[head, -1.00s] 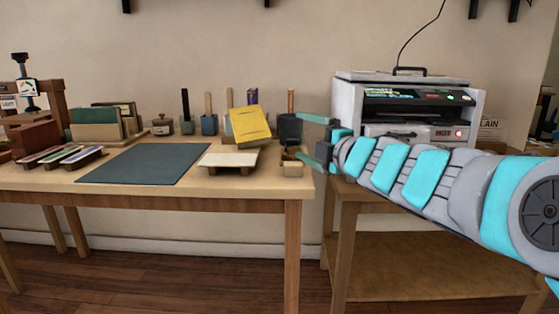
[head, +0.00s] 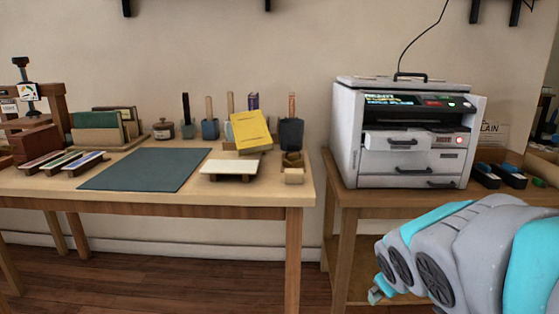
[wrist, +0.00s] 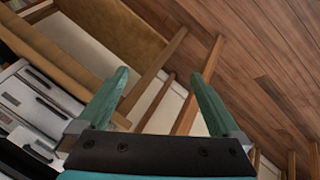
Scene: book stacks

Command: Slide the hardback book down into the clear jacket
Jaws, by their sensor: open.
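A yellow hardback book (head: 251,130) leans back, tilted, near the back right of the left table in the head view. I cannot make out a clear jacket in either view. My gripper (wrist: 160,75) is open and empty in the wrist view, its two teal fingers spread apart. In the head view only a small teal piece of it shows at the lower right, beside my arm, well away from the book and lower than the tabletops. The wrist view shows wooden legs, a shelf and floor beyond the fingers, with no book.
A dark green mat (head: 145,168) and a low cream-topped stand (head: 229,166) lie on the left table (head: 250,191). Dark cups with tools stand behind. A grey machine (head: 408,130) with drawers stands on the right table, and a gap separates the tables.

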